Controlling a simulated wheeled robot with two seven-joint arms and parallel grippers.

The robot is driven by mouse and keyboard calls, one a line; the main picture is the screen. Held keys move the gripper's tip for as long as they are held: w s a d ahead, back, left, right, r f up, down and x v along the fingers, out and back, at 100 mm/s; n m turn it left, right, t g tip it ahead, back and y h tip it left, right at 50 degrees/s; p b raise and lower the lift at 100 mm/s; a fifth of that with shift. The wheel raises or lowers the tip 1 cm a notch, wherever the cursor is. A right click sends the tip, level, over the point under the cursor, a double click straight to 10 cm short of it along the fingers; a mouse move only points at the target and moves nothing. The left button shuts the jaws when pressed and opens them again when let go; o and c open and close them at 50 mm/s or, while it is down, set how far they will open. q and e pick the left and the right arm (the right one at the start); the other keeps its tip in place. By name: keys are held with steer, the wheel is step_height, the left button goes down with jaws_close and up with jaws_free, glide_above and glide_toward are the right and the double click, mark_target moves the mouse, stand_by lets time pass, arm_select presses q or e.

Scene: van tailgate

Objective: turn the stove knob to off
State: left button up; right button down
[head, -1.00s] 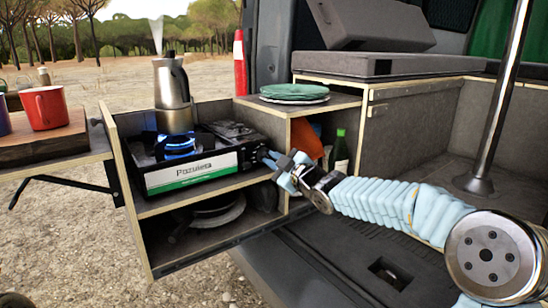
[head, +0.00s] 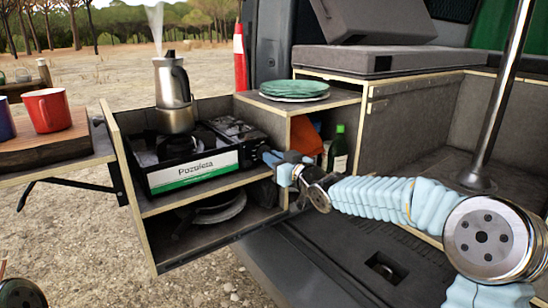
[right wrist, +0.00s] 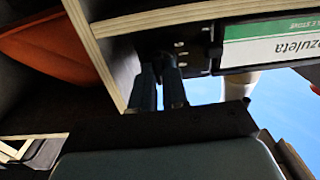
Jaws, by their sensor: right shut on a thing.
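The camping stove (head: 193,170), black with a white and green "Pazuleta" label, sits in the pull-out drawer. No flame shows at its burner under the moka pot (head: 172,92), and steam rises from the pot. My right gripper (head: 267,156) is at the right end of the stove front, where the knob is. Its fingers hide the knob in the head view. In the right wrist view, the two fingers (right wrist: 160,85) are close together against the dark stove panel (right wrist: 185,48), shut on the knob, which is mostly hidden. My left gripper is not seen.
The drawer's wooden divider (head: 288,135) stands close beside my right gripper. Green plates (head: 293,89) lie on the shelf above. A red mug (head: 48,110) stands on a wooden board at the left. A green bottle (head: 339,150) stands behind my right gripper.

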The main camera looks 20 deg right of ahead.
steer(key=shift+f, duration=0.1)
stand_by(0.3)
steer(key=c, duration=1.1)
jaws_free()
steer(key=shift+c, duration=0.2)
steer(key=v, duration=1.3)
steer(key=shift+s, duration=0.4)
steer(key=shift+d, duration=0.1)
